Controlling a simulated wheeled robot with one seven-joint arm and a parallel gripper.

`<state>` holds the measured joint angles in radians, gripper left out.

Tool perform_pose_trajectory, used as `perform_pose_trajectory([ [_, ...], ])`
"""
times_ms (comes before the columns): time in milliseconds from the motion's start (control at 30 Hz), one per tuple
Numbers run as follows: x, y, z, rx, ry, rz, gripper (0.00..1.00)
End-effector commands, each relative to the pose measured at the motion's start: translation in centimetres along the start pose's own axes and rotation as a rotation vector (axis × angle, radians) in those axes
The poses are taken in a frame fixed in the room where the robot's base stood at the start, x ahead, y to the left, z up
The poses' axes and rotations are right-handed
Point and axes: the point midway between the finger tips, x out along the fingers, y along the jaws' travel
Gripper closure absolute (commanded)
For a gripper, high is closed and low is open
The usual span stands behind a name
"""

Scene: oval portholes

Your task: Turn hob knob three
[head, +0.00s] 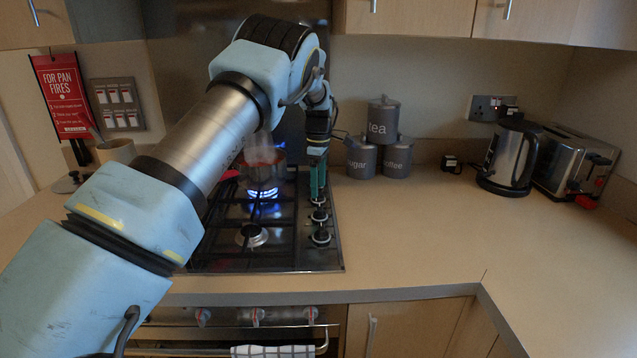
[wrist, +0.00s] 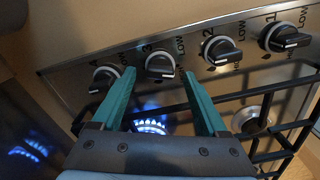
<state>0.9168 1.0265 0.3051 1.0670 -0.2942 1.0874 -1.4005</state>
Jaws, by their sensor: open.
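My gripper (wrist: 159,76) is open and empty. Its two teal fingers point at the knob row, with the tips to the left and right of knob three in the picture. I cannot tell whether they touch it. In the head view my gripper (head: 318,190) points down over the far part of the knob row, where its fingers partly hide the knobs.
Knob four (wrist: 105,79) is close to the left finger and knob two (wrist: 220,50) to the right one. A blue flame (head: 263,193) burns under a pan (head: 262,172). Canisters (head: 397,160) stand behind to the right. The right counter is clear before the kettle (head: 508,160).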

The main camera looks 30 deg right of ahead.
Motion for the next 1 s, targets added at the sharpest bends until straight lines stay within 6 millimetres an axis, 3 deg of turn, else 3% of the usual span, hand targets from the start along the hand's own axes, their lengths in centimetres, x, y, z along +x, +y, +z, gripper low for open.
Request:
perform_pose_trajectory([
  [433, 1.2, -0.02, -0.02, 0.0, 0.0, 0.0, 0.24],
  [1000, 1.18, -0.04, -0.03, 0.0, 0.0, -0.001, 0.88],
])
